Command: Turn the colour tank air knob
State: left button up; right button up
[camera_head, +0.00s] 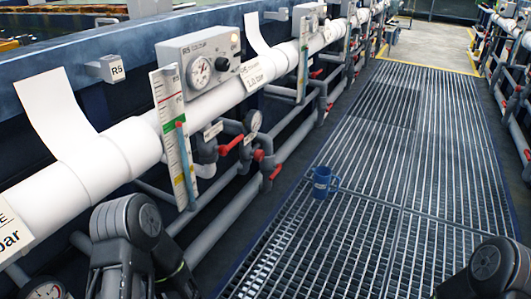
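A grey control box (168,52) with a round gauge (199,71) and a dark knob (222,64) is mounted above the white pipe at upper left. A second, similar box (305,12) is farther along the same pipe. Parts of both my arms show at the bottom left and bottom right, well apart from the knobs. Neither gripper's fingers are in view.
A thick white pipe (125,145) runs along the left wall, with an upright coloured scale (172,138) in front. Grey pipes with red valve handles (231,145) sit below. A blue mug (323,184) stands on the grated walkway (400,150). More pipes line the right side.

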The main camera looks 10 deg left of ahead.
aim_at(259, 154)
jog(key=i+l, duration=1.5)
jog(key=i, duration=0.15)
jog(key=i+l, duration=1.5)
jog(key=i, duration=0.15)
jog(key=u, duration=1.75)
